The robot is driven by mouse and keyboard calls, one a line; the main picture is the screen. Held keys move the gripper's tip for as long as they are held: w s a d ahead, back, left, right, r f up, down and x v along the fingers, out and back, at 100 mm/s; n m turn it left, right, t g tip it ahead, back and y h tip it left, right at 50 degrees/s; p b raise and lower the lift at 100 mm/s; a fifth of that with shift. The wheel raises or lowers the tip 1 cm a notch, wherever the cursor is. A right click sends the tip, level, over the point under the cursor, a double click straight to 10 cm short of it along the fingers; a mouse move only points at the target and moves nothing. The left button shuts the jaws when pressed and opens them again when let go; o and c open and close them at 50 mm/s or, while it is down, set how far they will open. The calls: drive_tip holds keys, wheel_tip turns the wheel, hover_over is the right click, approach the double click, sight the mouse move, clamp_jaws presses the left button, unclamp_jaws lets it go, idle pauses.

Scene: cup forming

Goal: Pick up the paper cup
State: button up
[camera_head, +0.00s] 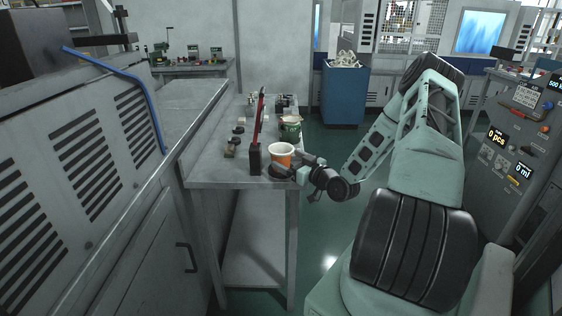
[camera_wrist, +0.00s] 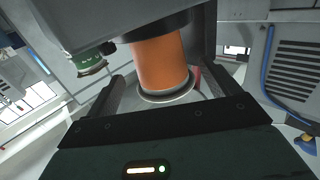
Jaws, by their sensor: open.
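An orange paper cup with a white inside (camera_head: 281,154) stands upright near the front right end of the grey workbench, on a dark round base (camera_head: 276,171). My gripper (camera_head: 289,169) is low at the cup's right side, with its fingers level with the cup's lower part. In the wrist view, the orange cup (camera_wrist: 158,62) appears upside down, rim toward the camera's lower side, between the two dark fingers of my open gripper (camera_wrist: 163,78). Whether either finger touches the cup cannot be told.
A green container (camera_head: 290,129) stands just behind the cup. A black block with a tall red piece (camera_head: 255,157) stands to its left. Small dark parts (camera_head: 231,148) lie on the grey workbench (camera_head: 214,172). A blue bin (camera_head: 345,95) stands farther back.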

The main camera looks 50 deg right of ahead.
sight(282, 146)
drive_tip(key=shift+w+d+r+p, duration=0.1)
drive_tip(key=shift+w+p, duration=0.1)
drive_tip(key=shift+w, duration=0.55)
drive_tip(key=shift+w+a+r+p, duration=0.1)
drive_tip(key=shift+w+p, duration=0.1)
drive_tip(key=shift+w, duration=0.55)
drive_tip(key=shift+w+d+r+p, duration=0.1)
drive_tip(key=shift+w+p, duration=0.1)
drive_tip(key=shift+w, duration=0.55)
drive_tip(key=c, duration=1.1)
drive_tip(key=shift+r, duration=0.1)
drive_tip(key=shift+r+b, duration=0.45)
drive_tip(key=shift+r, duration=0.9)
drive_tip(key=shift+s+r, duration=0.2)
drive_tip(key=shift+s, duration=0.05)
drive_tip(key=s+b, duration=0.1)
drive_tip(key=s, duration=0.4)
drive_tip(key=s+a+b, duration=0.1)
drive_tip(key=s, duration=0.5)
drive_tip(key=s+b, duration=0.1)
drive_tip(key=s, duration=0.5)
drive_tip(key=shift+s+a, duration=0.2)
drive_tip(key=shift+s, duration=0.05)
